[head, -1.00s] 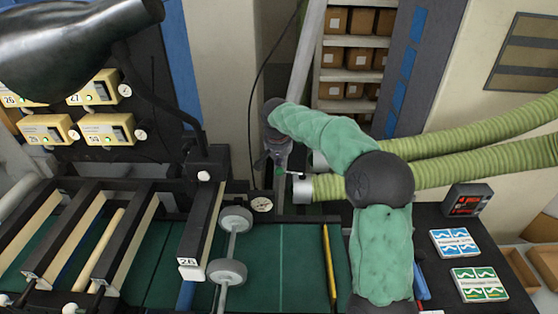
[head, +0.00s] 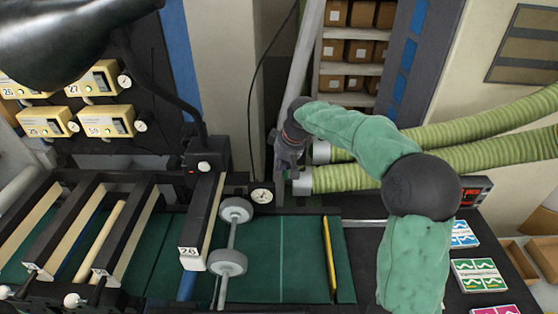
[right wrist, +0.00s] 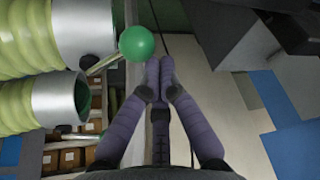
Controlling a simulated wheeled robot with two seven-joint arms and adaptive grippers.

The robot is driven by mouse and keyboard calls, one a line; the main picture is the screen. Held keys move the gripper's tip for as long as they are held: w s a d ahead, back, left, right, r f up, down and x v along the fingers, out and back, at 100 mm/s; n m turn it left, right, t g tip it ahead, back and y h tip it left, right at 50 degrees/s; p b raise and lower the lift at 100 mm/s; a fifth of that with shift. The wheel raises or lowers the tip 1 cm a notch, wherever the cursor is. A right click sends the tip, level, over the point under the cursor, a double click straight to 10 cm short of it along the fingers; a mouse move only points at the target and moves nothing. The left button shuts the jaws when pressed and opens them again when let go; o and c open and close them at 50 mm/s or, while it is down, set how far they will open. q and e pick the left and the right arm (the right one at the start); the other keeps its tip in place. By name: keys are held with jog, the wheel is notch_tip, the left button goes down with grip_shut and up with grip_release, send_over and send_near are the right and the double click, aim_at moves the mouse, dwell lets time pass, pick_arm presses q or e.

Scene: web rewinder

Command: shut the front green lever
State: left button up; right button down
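The front green lever shows in the right wrist view as a round green knob (right wrist: 136,42) on a thin metal rod, beside the metal collar of a hose. The rod sticks out from the hose end at an angle. My right gripper (right wrist: 160,68) has its purple fingers together, with nothing seen between them. Its tips are just right of and below the knob in that view; I cannot tell whether they touch it. My left gripper is out of view.
Two ribbed green hoses (head: 470,150) run to the right from metal collars (head: 301,181). A pressure gauge (head: 262,196) and rollers (head: 235,211) stand left of the gripper. A grey post (head: 300,85) rises behind it. A dark control box (head: 476,190) sits at the right.

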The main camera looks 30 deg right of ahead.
jog(key=s+n, duration=0.1)
jog(key=n+y, duration=0.1)
jog(key=s+n, duration=0.1)
jog(key=shift+s+d+f+n+g, duration=0.1)
jog(key=shift+s+d+n+g, duration=0.15)
jog(key=shift+s+n+g, duration=0.05)
jog(key=s+n, duration=0.1)
jog(key=s+d+n+y+b, duration=0.1)
jog(key=shift+s+d+n, duration=0.15)
jog(key=shift+s+n, duration=0.05)
jog(key=shift+n, duration=0.2)
jog(key=shift+s, duration=0.1)
dwell(0.4)
